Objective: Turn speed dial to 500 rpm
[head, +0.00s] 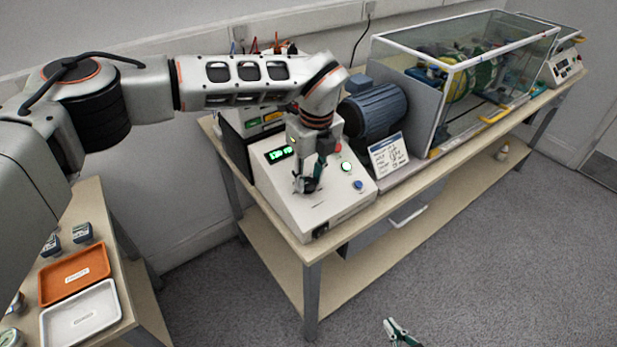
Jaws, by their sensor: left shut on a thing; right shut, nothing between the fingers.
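The beige control box (345,205) stands on the near end of the long bench. Its speed dial (309,187) is a dark knob on the sloped top, largely hidden by my gripper. My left gripper (306,180) reaches down from above and is shut on the dial. A small green-lit display (279,154) on the panel shows digits, too small to read surely. My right gripper (395,329) is at the bottom edge of the picture, shut and empty, low in front of the bench and well away from the box.
A blue motor (375,110) and a white printed card (388,155) stand right of the box. A clear-walled enclosure (480,65) covers machinery beyond. A side table at left holds an orange tray (47,294) and a white tray (52,334). The floor between is clear.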

